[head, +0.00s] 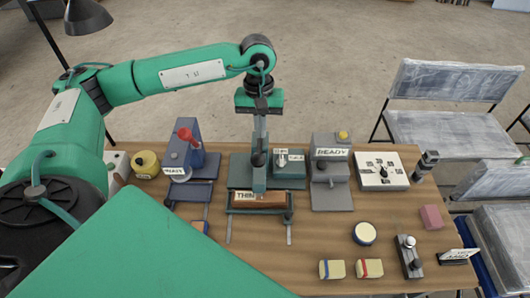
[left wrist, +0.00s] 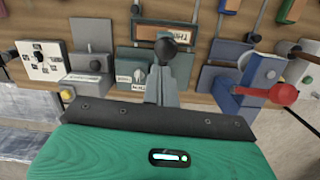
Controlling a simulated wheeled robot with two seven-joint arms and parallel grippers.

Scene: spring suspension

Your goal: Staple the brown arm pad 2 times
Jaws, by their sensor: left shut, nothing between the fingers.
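The brown arm pad (head: 270,199) lies in a dark cradle on rails, near the front middle of the table, beside a "THIN" label. It shows partly in the left wrist view (left wrist: 148,37). Just behind it stands a grey-green stapling machine (head: 240,170), whose narrow head reaches forward over the pad. A black knob (left wrist: 168,46) tops the machine. My left gripper (head: 260,138) is shut and empty, pointing down with its tips at or just above this knob; I cannot tell whether they touch. It shows in the left wrist view (left wrist: 167,72). My right gripper is not in view.
A blue machine with a red knob (head: 184,133) stands to the left, and a grey machine with a "READY" sign (head: 332,153) to the right. A white dial panel (head: 381,171) is farther right. Small blocks (head: 369,268) and a joystick-like device (head: 408,257) lie front right.

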